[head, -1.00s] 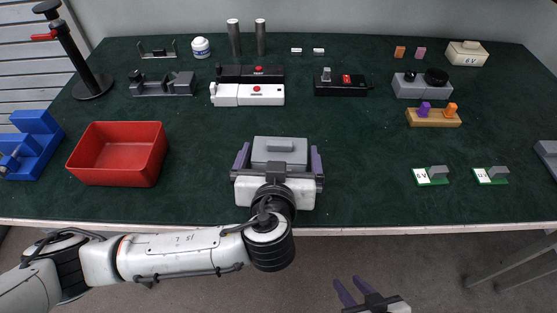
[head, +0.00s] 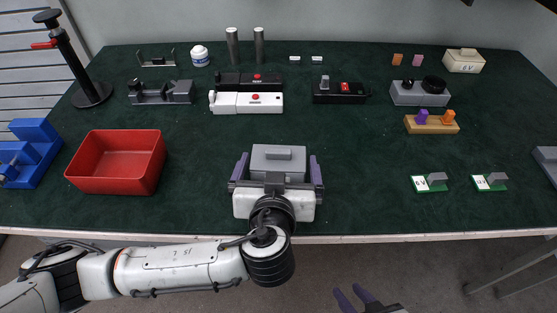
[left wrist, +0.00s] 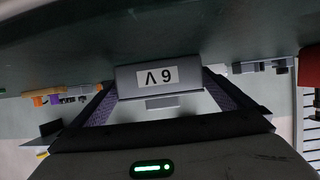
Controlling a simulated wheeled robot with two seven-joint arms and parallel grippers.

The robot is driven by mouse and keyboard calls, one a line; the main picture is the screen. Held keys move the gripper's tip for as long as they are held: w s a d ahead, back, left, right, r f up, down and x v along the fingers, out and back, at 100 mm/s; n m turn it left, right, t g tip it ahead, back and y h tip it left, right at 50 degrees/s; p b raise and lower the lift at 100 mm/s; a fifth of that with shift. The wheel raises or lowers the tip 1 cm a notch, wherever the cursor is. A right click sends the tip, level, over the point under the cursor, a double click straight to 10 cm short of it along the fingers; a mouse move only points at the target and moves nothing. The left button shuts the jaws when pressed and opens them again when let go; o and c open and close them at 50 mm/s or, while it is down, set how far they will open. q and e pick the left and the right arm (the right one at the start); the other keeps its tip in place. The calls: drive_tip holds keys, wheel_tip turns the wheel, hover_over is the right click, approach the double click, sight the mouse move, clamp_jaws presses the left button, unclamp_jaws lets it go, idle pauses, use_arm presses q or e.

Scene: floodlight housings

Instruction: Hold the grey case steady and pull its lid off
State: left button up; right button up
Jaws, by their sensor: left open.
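The grey case (head: 291,170) sits near the table's front edge in the head view, with its flat grey lid (head: 262,153) on top and a raised grip bar on the lid. In the left wrist view the case (left wrist: 125,82) appears upside down with a white "6 V" label. My left gripper (head: 279,164) is open, with its purple fingers on either side of the case. In the left wrist view its fingers (left wrist: 160,100) flank the case; contact is not clear. My right gripper (head: 353,295) is below the table edge, fingers spread and empty, mostly cut off by the frame.
A red bin (head: 115,185) and a blue block (head: 35,150) stand to the left. Several housings stand along the back, including a white one (head: 262,104). Two green cards (head: 430,184) lie to the right. The table around the case is clear.

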use_arm(q)
drive_tip(key=v, duration=1.1)
